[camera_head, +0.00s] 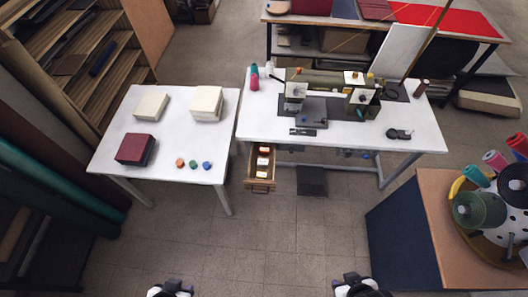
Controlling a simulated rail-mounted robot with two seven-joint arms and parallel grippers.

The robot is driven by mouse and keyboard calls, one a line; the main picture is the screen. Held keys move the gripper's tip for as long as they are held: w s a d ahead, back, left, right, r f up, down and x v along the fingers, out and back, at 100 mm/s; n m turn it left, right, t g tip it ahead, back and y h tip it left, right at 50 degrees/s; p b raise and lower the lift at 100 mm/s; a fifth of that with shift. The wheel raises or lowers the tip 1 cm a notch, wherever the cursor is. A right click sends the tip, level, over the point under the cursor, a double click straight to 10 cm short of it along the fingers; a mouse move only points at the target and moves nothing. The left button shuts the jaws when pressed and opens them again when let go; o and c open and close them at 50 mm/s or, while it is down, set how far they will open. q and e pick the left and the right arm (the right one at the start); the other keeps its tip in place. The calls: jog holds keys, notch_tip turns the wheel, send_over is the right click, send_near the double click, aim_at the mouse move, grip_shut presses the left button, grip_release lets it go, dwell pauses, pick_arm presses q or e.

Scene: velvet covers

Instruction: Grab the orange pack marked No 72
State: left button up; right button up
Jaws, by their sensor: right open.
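No marking "No 72" is readable in the head view. A wooden drawer (261,186) stands pulled out under the left end of the white sewing table. Several small packs (263,161) lie in it, pale with darker reddish or brown parts; their labels are too small to read. A small orange item (180,162) lies on the left white table. My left gripper (170,289) is at the bottom edge, and its jaw state is unclear. My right gripper (357,287) is at the bottom edge, open. Both are far from the drawer and tables.
A sewing machine (340,90) stands on the sewing table (405,118). A cabinet with thread spools (420,240) stands right. The middle floor is clear.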

pick_arm(q)
jog(key=o, duration=1.1)
jog(key=shift+w, duration=0.1)
